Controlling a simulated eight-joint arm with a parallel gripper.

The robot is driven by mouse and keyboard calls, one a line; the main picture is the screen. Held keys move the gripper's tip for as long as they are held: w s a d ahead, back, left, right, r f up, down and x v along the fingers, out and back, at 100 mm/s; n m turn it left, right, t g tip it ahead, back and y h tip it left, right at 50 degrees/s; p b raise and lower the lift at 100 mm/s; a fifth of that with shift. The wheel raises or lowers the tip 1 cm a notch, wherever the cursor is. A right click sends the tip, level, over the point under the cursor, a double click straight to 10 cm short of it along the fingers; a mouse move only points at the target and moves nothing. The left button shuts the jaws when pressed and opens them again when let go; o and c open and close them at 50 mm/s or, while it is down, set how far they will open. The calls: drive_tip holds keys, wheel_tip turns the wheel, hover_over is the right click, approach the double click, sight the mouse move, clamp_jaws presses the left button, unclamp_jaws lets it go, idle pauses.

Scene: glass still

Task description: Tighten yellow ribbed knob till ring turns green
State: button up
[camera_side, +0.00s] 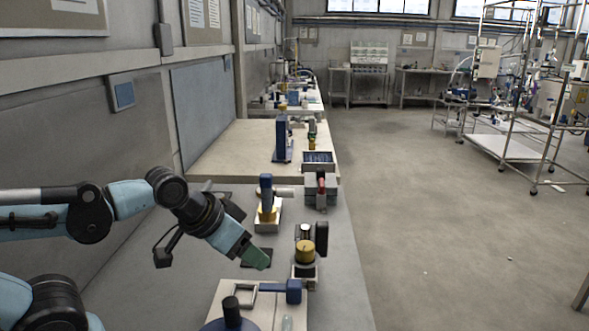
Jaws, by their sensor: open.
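A yellow knob (305,252) sits on a small fixture near the front right edge of the bench; its ribs are too small to make out clearly. No green ring shows around it, and I cannot tell the ring's colour. My gripper (257,259) has green fingers and points down and to the right. It is open, to the left of the yellow knob and apart from it, above a dark square pad (262,252). Nothing shows between the fingers.
A black upright part (321,238) is close to the knob's right. A pale board with a blue lever (293,291) lies in front. The bench's right edge is near, with open floor beyond.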

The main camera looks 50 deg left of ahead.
drive_tip(key=w+r, duration=0.1)
drive_tip(key=w+r+n+g, duration=0.1)
drive_tip(key=w+r, duration=0.1)
drive_tip(key=w+r+g, duration=0.1)
drive_tip(key=r, duration=0.1)
drive_tip(key=shift+w+d, duration=0.3)
wheel_tip(320, 180, up, 4)
drive_tip(key=n+g, duration=0.3)
drive_tip(key=g, duration=0.2)
hover_over(305, 245)
wheel_tip(305, 245, down, 12)
drive_tip(key=shift+f, duration=0.1)
drive_tip(key=shift+c, duration=0.3)
drive_tip(key=c, duration=1)
